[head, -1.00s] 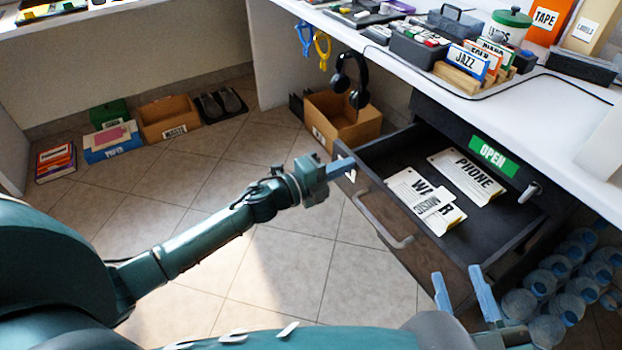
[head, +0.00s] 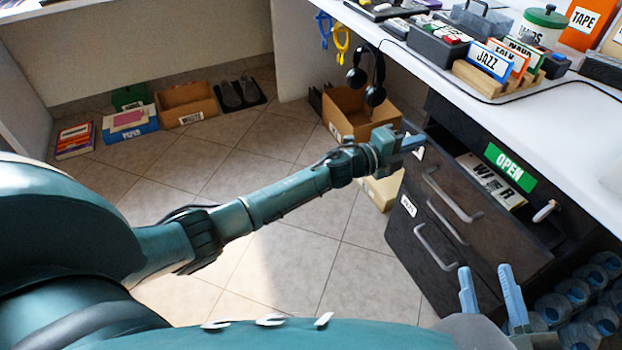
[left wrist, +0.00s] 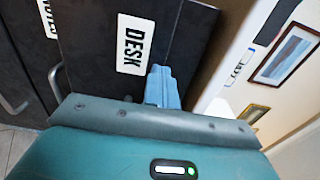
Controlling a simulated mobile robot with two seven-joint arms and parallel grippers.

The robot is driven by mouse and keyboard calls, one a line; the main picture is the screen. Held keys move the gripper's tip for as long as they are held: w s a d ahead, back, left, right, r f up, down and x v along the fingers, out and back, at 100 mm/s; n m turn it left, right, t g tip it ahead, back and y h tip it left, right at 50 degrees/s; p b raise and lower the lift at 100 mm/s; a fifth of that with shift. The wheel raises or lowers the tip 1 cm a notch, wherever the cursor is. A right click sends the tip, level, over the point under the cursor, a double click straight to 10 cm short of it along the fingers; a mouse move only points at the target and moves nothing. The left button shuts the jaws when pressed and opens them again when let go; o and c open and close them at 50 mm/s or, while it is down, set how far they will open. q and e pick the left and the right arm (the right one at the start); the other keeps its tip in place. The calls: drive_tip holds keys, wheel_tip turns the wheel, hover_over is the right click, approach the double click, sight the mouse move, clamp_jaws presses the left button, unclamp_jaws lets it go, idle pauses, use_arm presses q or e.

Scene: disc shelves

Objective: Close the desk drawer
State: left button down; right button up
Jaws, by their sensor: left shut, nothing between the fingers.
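The dark desk drawer (head: 470,205) is the top one of the unit under the counter. It stands partly open, with printed cards (head: 492,180) showing inside it. My left gripper (head: 412,143) is shut and empty at the top far corner of the drawer front. In the left wrist view its shut fingers (left wrist: 163,86) lie against or very close to the drawer front (left wrist: 92,50), just beside the DESK label (left wrist: 135,45); I cannot tell whether they touch. My right gripper (head: 490,288) is open and empty, in front of the drawer unit at the lower right.
A closed lower drawer with a handle (head: 436,247) is below. A cardboard box (head: 350,115) and headphones (head: 366,75) are beyond my left gripper. Blue-capped bottles (head: 590,305) stand at the lower right.

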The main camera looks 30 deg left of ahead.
use_arm(q)
drive_tip(key=shift+x, duration=1.05)
